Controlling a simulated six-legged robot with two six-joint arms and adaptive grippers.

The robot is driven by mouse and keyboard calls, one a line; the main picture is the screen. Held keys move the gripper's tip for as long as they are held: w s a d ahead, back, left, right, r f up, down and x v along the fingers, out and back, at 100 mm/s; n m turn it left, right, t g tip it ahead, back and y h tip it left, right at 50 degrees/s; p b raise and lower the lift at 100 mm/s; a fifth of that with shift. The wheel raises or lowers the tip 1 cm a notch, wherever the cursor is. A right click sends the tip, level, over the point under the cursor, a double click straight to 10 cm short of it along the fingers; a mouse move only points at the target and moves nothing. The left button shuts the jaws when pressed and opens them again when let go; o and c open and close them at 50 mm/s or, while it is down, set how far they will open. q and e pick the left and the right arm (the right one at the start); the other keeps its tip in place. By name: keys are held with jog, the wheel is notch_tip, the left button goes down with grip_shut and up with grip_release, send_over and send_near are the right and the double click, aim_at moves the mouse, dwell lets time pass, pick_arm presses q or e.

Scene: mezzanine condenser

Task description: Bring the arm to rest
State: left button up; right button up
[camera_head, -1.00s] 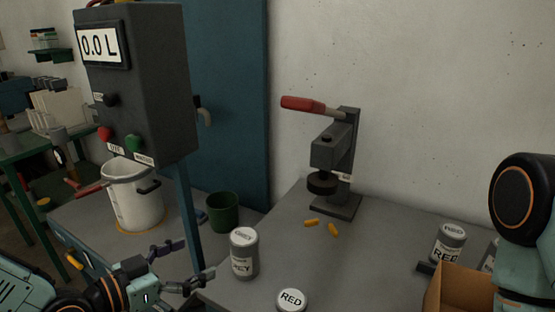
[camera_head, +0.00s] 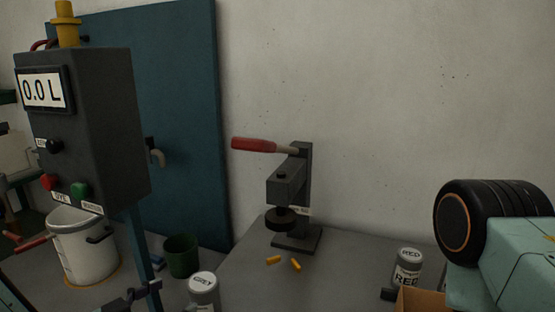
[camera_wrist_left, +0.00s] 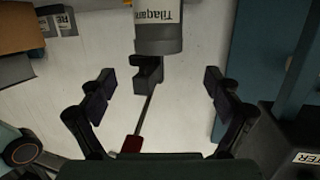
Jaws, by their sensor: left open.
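My left gripper (camera_head: 140,297) shows only in part at the bottom edge of the head view, left of the grey-labelled can (camera_head: 204,290). In the left wrist view, my left gripper (camera_wrist_left: 158,78) is open, its two dark fingers wide apart with nothing gripped between them. A grey can with a pale label (camera_wrist_left: 158,30) shows beyond the fingertips at the top of that view. My right arm comes in at the right of the head view; its gripper is out of sight.
A control box (camera_head: 95,125) reads 0.0 L above a white bucket (camera_head: 80,250).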

pick_arm(q)
jog(key=shift+x, duration=1.75)
jog(key=v, duration=0.9)
